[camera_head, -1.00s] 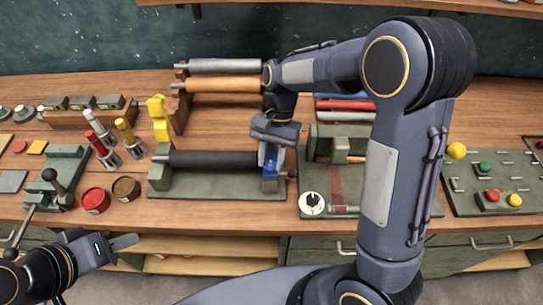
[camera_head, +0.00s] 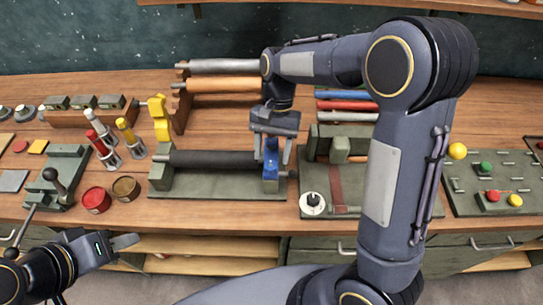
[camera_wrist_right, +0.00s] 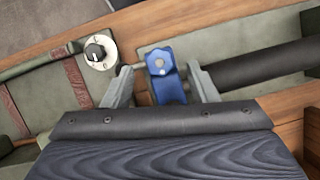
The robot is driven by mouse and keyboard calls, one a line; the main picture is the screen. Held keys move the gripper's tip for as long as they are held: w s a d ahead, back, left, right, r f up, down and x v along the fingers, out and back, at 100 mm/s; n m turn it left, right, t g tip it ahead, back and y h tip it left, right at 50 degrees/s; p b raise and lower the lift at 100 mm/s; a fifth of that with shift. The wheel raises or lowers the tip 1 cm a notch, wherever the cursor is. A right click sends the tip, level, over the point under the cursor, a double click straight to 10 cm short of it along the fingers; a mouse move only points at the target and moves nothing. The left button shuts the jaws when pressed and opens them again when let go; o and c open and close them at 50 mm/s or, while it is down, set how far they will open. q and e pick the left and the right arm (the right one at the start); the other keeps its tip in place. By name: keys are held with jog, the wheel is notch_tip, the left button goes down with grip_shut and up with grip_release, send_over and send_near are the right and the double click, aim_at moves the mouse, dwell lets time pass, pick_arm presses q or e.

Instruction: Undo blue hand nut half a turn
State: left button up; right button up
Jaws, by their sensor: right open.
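The blue hand nut (camera_head: 271,151) sits at the right end of a black roller (camera_head: 212,159) on a green-grey stand. It also shows in the right wrist view (camera_wrist_right: 164,76), with a pale round centre at its upper end. My right gripper (camera_head: 271,158) points down over the nut, open. In the right wrist view its fingers (camera_wrist_right: 160,72) stand on either side of the nut, with a gap visible on each side. My left gripper (camera_head: 124,241) is low at the left, in front of the bench, away from the nut; its finger gap is unclear.
Orange and grey rollers (camera_head: 225,85) lie on a rack behind. A yellow clamp-like part (camera_head: 159,117), upright tools and two round tins (camera_head: 96,200) stand left. A green fixture with a white dial (camera_head: 312,203) is close right. My right arm hides part of the bench.

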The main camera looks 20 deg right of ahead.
aim_at(274, 156)
jog(key=v, duration=0.5)
jog(key=shift+w+r, duration=0.1)
jog(key=shift+r, duration=0.25)
